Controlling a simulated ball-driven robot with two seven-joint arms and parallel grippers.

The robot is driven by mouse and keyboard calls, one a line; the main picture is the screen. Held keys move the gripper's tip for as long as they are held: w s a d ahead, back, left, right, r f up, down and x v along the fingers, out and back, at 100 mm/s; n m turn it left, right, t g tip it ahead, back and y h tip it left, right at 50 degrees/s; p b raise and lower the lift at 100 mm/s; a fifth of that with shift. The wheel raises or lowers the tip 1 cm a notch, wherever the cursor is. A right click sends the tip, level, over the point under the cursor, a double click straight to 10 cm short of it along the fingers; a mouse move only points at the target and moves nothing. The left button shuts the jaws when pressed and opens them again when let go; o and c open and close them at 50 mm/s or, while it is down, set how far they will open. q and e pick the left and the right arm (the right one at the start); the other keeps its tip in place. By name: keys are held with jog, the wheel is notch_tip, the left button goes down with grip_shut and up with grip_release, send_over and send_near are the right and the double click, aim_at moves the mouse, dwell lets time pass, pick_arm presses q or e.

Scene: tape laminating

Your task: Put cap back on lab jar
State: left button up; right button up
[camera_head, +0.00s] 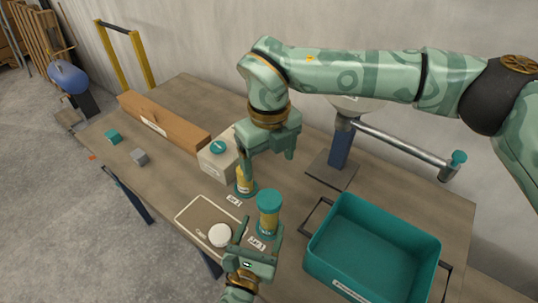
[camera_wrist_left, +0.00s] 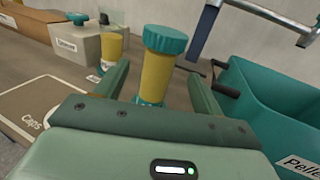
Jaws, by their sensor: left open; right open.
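A yellow jar with a teal top (camera_head: 268,212) stands upright on the table. In the left wrist view this jar (camera_wrist_left: 156,78) shows between my left fingers, with space on both sides. My left gripper (camera_head: 258,232) is open just in front of it. A second, shorter-looking yellow jar (camera_head: 243,184) stands behind it to the left; its top is partly hidden by my right gripper in the head view. It also shows in the left wrist view (camera_wrist_left: 111,48). My right gripper (camera_head: 268,157) is open, just above and beside that second jar. A white round cap (camera_head: 220,235) lies on the "Caps" mat (camera_head: 200,212).
A teal bin (camera_head: 372,245) with dark handles stands at the right. A pale box (camera_head: 217,160) with a teal round top and a long brown box (camera_head: 165,122) lie behind left. A post with a horizontal bar (camera_head: 400,146) rises behind. Small teal (camera_head: 112,136) and grey (camera_head: 140,156) blocks lie far left.

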pick_arm(q)
jog(key=v, duration=0.9)
jog(key=shift+s, duration=0.3)
jog(key=shift+a, duration=0.1)
